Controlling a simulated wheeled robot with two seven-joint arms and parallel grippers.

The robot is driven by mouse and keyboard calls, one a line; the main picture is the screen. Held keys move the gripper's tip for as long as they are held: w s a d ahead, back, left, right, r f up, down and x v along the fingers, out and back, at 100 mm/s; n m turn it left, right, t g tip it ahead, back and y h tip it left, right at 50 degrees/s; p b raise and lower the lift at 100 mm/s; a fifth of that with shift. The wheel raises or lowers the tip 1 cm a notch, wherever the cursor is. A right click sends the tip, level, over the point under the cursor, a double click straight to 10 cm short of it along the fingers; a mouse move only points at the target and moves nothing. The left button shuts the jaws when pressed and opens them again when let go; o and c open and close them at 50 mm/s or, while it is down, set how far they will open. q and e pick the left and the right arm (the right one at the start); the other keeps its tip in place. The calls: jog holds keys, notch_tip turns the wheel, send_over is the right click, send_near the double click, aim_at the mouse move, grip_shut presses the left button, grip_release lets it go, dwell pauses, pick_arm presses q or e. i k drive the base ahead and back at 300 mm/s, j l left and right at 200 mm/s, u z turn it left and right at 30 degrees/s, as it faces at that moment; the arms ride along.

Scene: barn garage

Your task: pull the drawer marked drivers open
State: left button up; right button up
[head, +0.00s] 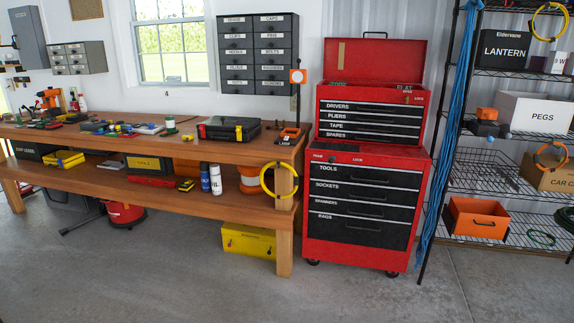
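The drawer marked DRIVERS (368,109) is the top drawer of the upper red tool chest (325,126). Its black front looks flush with the drawers below it, marked PLIERS, TAPE and SPARES, so it appears shut. The chest's red lid (372,62) stands open above it. The chest sits on a red rolling cabinet (313,241) with drawers marked TOOLS, SOCKETS, SPANNERS and RAGS, all appearing shut. Neither of my grippers is in view.
A long wooden workbench (120,143) with tools on it stands left of the chest. A wire shelf rack (500,187) with bins and hanging blue rope (442,130) stands close on the right. The concrete floor (200,285) in front is clear.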

aim_at(386, 108)
jog(key=i+j, duration=0.15)
jog(key=i, duration=2.05)
jog(key=i+l+z, duration=0.05)
jog(key=l, duration=0.05)
